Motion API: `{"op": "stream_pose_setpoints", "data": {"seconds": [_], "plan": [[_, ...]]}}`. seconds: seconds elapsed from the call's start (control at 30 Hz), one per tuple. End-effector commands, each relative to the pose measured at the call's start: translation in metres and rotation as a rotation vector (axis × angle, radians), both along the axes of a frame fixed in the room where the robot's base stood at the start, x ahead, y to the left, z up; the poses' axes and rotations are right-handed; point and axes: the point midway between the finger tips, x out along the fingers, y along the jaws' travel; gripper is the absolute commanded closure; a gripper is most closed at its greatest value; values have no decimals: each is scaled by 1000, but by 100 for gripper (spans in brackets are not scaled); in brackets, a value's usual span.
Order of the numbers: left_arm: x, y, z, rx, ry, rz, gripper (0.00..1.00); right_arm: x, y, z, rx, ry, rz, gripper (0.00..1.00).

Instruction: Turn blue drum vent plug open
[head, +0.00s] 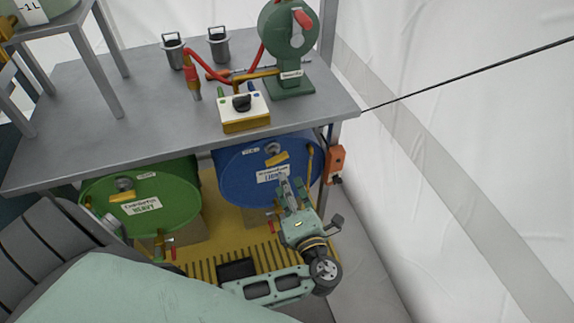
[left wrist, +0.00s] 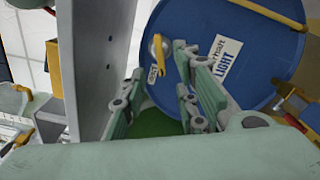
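The blue drum (head: 236,186) lies on its side under the table, with its round end facing out. Its metal vent plug (head: 272,149) is near the top of that face, with a yellow lever (head: 277,159) just below. My left gripper (head: 291,181) is in front of the drum's lower face, below the plug. In the left wrist view, the drum (left wrist: 205,22) fills the upper right and the plug (left wrist: 158,47) shows between the fingers. The fingers (left wrist: 160,92) are apart with nothing between them. A finger partly hides the drum's label. My right gripper is not in view.
A green drum (head: 100,192) lies to the left, its lower edge partly covered by my arm. The table (head: 130,130) overhangs both drums. A table leg and an orange box (head: 336,160) stand right of the blue drum. A red-handled tap (head: 270,224) sits near my left gripper.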

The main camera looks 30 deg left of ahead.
Motion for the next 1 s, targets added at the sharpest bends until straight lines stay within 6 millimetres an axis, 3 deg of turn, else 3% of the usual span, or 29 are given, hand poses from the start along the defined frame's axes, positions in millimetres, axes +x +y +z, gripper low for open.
{"op": "stream_pose_setpoints", "data": {"seconds": [0.5,0.83,1.0], "plan": [[45,53,-1,-1,0,-1,72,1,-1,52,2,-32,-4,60],[48,56,-1,-3,0,-2,72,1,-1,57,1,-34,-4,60],[48,56,-1,-3,0,-2,87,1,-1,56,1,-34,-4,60]]}}
